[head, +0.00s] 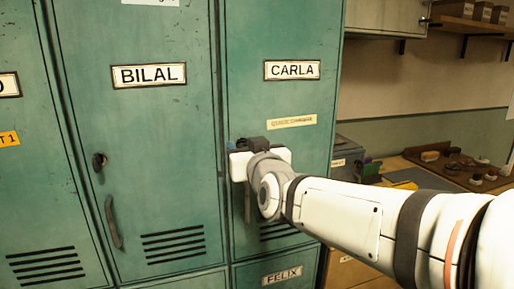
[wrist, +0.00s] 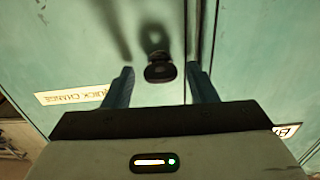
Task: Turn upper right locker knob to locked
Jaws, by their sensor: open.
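The upper right locker (head: 275,25) is a green metal door labelled CARLA. Its dark knob (wrist: 160,72) shows in the wrist view on a dark plate, between the two blue fingers of my gripper (wrist: 158,68). The fingers stand apart on either side of the knob, and I cannot tell whether either touches it. In the head view my gripper (head: 243,146) is at the left edge of the CARLA door and hides the knob. The knob's lock position cannot be read.
The BILAL locker (head: 150,120) to the left has its own knob (head: 99,161) and handle (head: 113,222). A FELIX locker (head: 282,276) is below. A yellowish label (head: 291,121) is on the CARLA door. A workbench with a brown tray (head: 450,168) stands at right.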

